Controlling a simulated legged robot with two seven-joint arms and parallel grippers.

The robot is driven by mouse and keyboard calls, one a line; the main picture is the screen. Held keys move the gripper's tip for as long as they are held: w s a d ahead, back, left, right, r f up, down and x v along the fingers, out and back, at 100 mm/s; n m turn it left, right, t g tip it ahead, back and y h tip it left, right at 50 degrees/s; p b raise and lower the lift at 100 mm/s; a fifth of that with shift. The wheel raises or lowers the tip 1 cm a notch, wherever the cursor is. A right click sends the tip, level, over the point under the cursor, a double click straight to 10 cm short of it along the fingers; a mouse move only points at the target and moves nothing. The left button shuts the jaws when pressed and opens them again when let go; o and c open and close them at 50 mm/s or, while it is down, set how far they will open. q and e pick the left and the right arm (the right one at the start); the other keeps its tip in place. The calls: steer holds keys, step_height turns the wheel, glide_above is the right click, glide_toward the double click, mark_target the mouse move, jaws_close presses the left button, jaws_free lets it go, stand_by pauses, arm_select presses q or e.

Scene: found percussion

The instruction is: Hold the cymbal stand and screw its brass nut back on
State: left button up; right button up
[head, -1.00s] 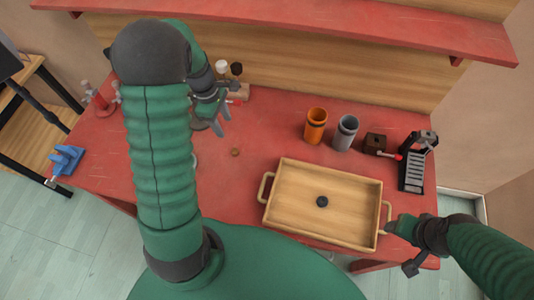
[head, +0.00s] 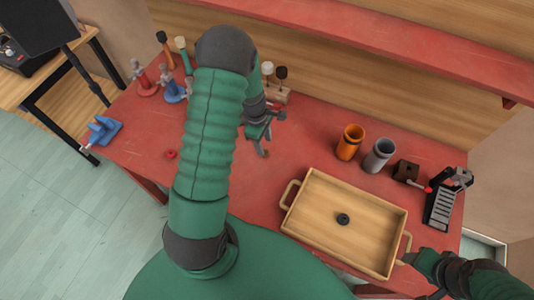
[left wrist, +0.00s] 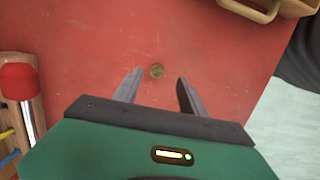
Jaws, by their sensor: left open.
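A red stand (head: 146,82) and a blue stand (head: 173,91), each with a grey top, are at the table's back left; I cannot tell which is the cymbal stand. My right gripper (head: 425,274) is by the tray's right handle; its jaws are unclear.
A wooden tray (head: 318,178) holding a black disc (head: 343,220) lies front right. Orange (head: 350,143) and grey (head: 379,156) cups stand behind it. A mallet block (head: 277,94) is behind my left gripper. A red ring (head: 170,154) and blue vise (head: 102,130) are left.

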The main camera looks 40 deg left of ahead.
mark_target(266, 153)
arm_select(q)
steer(key=shift+a+f, duration=0.7)
steer(key=shift+d, duration=0.35)
steer(key=f, duration=0.1)
steer(key=f+p, duration=0.1)
steer(key=f, duration=0.1)
steer(key=d+f, duration=0.1)
steer(key=shift+w+d+f, duration=0.1)
steer(key=shift+w+f, duration=0.05)
steer(key=shift+w, duration=0.1)
steer(key=shift+f, duration=0.2)
steer(key=shift+a+f, duration=0.15)
steer(key=shift+a, duration=0.45)
steer(key=shift+d, duration=0.5)
steer(key=c, duration=0.9)
steer(key=shift+r, duration=0.2)
jaws_close()
steer(key=shift+a, duration=0.1)
arm_select(e)
steer(key=shift+a+r, duration=0.35)
steer(key=shift+r, duration=0.35)
